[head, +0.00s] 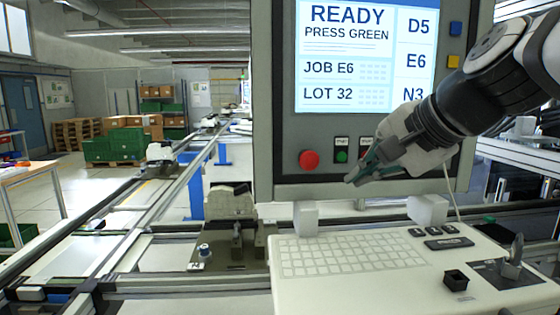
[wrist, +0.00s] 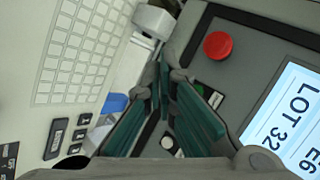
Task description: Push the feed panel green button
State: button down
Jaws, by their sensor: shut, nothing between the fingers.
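The feed panel (head: 290,120) stands upright with a lit screen (head: 345,50) reading "READY PRESS GREEN". The small green button (head: 341,156) sits on its lower strip, under a white label and right of the large red button (head: 309,159). My gripper (head: 350,180) is shut and empty, its fingertips just below the green button in the head view. A gap to the panel cannot be judged there. In the wrist view my teal-padded fingers (wrist: 160,65) converge left of the red button (wrist: 218,45). The green button is largely hidden by the fingers there.
A keyboard shelf (head: 345,255) juts out below the panel, with white blocks (head: 306,218) at its back edge. A dark lever (head: 512,258) stands at its right. Blue and yellow buttons (head: 454,61) line the screen's right. Conveyor rails (head: 150,220) run at left.

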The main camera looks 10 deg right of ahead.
aim_at(342, 157)
jog(key=w+b, duration=0.2)
jog(key=w, duration=0.6)
jog(key=shift+w, duration=0.35)
jog(key=shift+w, duration=0.1)
dwell(1.4)
jog(key=shift+w, duration=0.35)
jog(key=shift+w, duration=0.45)
dwell(0.7)
jog(key=shift+s, duration=0.15)
jog(key=shift+s+p, duration=0.3)
jog(key=shift+s, duration=0.45)
